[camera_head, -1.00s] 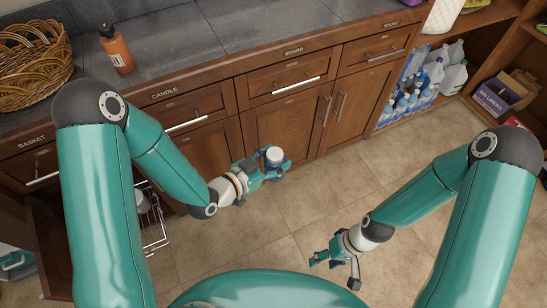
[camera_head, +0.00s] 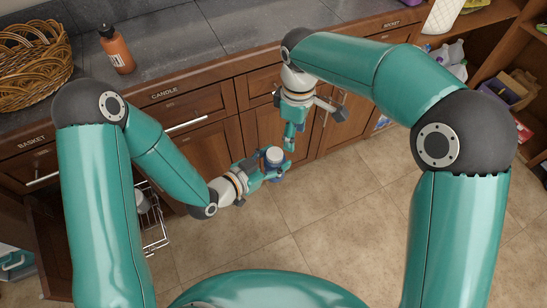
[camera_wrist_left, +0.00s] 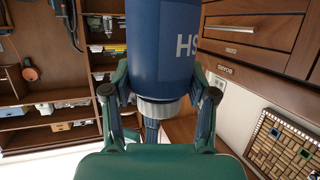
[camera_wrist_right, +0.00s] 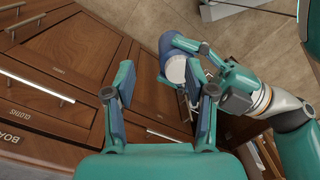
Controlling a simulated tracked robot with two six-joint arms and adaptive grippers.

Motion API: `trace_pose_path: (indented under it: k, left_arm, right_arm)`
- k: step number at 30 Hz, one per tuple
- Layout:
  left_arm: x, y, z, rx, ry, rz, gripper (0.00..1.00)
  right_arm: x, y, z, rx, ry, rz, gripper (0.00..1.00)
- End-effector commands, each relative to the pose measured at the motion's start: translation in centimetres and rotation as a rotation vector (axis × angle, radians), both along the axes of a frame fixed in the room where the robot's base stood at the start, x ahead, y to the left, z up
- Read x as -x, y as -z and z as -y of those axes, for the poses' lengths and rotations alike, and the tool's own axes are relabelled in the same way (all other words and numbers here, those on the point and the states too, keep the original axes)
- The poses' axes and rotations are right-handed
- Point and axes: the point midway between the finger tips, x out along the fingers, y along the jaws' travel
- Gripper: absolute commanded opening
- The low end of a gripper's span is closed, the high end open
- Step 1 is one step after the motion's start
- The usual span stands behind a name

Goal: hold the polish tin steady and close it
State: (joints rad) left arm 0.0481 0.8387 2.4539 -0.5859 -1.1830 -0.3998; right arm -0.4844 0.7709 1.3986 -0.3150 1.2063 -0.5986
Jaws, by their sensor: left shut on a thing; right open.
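The polish tin (camera_head: 274,153) is a dark blue cylinder with a round white end facing up in the head view. My left gripper (camera_head: 272,173) is shut around it and holds it in the air before the cabinets. In the left wrist view the blue body (camera_wrist_left: 168,45) has white letters and a ribbed grey-white band (camera_wrist_left: 160,110) between the fingers. My right gripper (camera_head: 290,138) is open and empty, pointing down just behind and right of the tin. The right wrist view shows the tin's white end (camera_wrist_right: 176,69) beyond its spread fingers. I cannot tell whether the white end is a seated lid.
Wooden cabinets with labelled drawers (camera_head: 185,105) stand close behind both grippers. The grey counter (camera_head: 200,50) carries an orange bottle (camera_head: 117,50) and a wicker basket (camera_head: 35,60). A wire rack (camera_head: 152,225) stands out at lower left. The tiled floor (camera_head: 320,240) is clear.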

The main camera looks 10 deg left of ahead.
Motion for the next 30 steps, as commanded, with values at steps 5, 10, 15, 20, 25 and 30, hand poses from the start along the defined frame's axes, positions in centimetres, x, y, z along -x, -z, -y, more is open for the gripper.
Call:
trace_pose_path:
  k: [5,10,15,20,25,30]
  left_arm:
    - [0.0,0.0,0.0,0.001,0.000,0.001,0.00]
    - [0.0,0.0,0.0,0.001,0.000,0.001,0.00]
    - [0.0,0.0,0.0,0.001,0.000,0.001,0.00]
    - [0.0,0.0,0.0,0.000,-0.001,0.001,0.00]
    - [0.0,0.0,0.0,0.000,-0.001,0.001,0.00]
    - [0.0,0.0,0.0,0.000,-0.001,0.001,0.00]
  right_arm:
    - [1.3,-2.0,-3.5,-0.010,-0.075,0.044,0.55]
    - [1.9,-2.3,-4.4,-0.010,-0.097,0.052,0.55]
    - [1.9,-2.3,-4.4,-0.011,-0.097,0.051,0.55]
    - [1.8,-2.2,-4.4,-0.010,-0.097,0.051,0.55]
    - [1.8,-1.2,-4.4,-0.010,-0.096,0.049,0.55]
    - [1.9,1.2,-4.4,-0.008,-0.097,0.047,0.55]
